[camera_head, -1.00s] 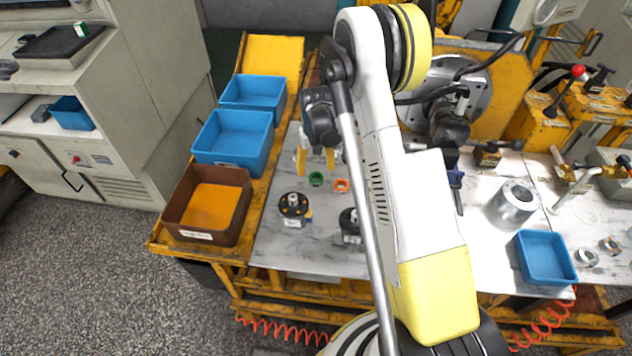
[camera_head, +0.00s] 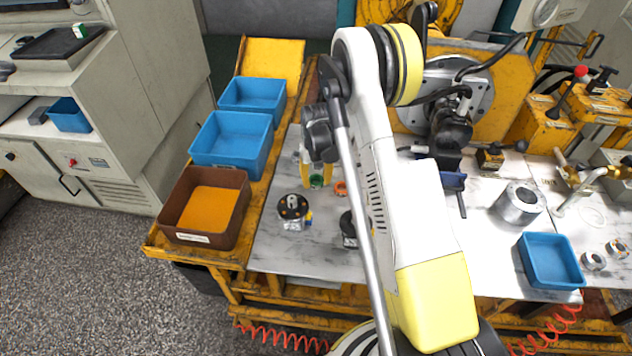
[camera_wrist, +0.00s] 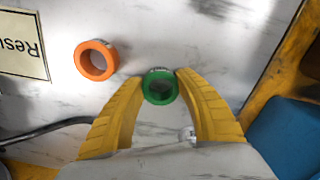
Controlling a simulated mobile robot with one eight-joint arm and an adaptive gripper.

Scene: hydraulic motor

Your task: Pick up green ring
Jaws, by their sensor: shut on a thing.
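The green ring (camera_wrist: 160,86) sits between the tips of my gripper's two yellow fingers in the wrist view. My gripper (camera_wrist: 161,78) is shut on the ring, with a finger against each side. In the head view my gripper (camera_head: 316,181) is down at the marble-look tabletop (camera_head: 275,245), with the green ring (camera_head: 317,181) between its fingers. I cannot tell whether the ring still rests on the table. An orange ring (camera_wrist: 96,60) lies beside it on the table, apart from the fingers. The orange ring (camera_head: 340,188) also shows in the head view.
A black round motor part (camera_head: 293,207) stands nearer on the table, and another (camera_head: 348,229) is partly hidden by my arm. Blue bins (camera_head: 235,163) and a brown bin (camera_head: 190,238) line the left edge. A cable (camera_wrist: 45,134) lies near the left finger.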

